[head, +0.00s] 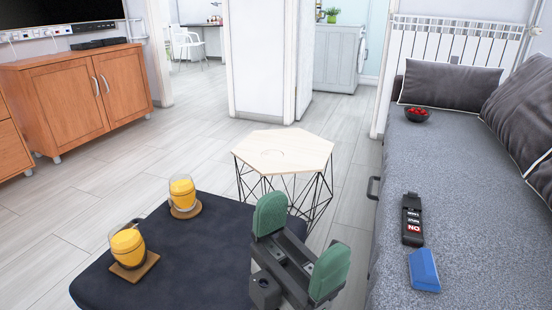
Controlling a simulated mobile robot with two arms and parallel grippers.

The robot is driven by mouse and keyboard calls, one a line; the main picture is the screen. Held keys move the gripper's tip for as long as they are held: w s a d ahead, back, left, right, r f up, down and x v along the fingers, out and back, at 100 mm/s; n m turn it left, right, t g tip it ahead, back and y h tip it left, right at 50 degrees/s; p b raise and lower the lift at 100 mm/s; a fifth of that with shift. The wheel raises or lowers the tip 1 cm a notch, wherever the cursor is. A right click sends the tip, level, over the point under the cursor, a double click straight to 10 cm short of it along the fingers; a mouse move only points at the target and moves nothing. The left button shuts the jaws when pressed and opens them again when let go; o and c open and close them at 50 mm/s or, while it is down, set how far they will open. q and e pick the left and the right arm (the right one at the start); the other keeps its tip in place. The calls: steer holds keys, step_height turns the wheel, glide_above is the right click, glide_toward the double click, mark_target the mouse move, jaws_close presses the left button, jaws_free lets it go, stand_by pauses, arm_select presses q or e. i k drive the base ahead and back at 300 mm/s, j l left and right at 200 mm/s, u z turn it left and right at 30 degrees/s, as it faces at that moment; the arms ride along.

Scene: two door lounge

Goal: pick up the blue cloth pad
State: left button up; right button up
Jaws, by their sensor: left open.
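The blue cloth pad (424,270) lies on the grey sofa seat at the lower right of the head view, nearer to me than a black device. It looks like a small folded blue piece. My left gripper (300,242) shows at the bottom middle, with green fingertips spread wide apart and nothing between them. It is to the left of the pad, in front of the dark ottoman, and apart from the pad. My right gripper is not in view.
A black device with a red label (412,220) lies just behind the pad. A bowl of red fruit (417,114) sits farther back on the sofa (450,170). Two orange drinks stand on the dark ottoman (205,255). A hexagonal table (285,148) stands beyond; the floor behind is clear.

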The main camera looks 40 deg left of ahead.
mark_target(423, 273)
steer(key=i+l, duration=0.1)
steer(key=l, duration=0.45)
steer(key=i+l, duration=0.1)
steer(key=l, duration=0.4)
steer(key=l+z, duration=0.1)
steer(key=l, duration=0.45)
steer(key=i+l, duration=0.2)
steer(key=l, duration=0.3)
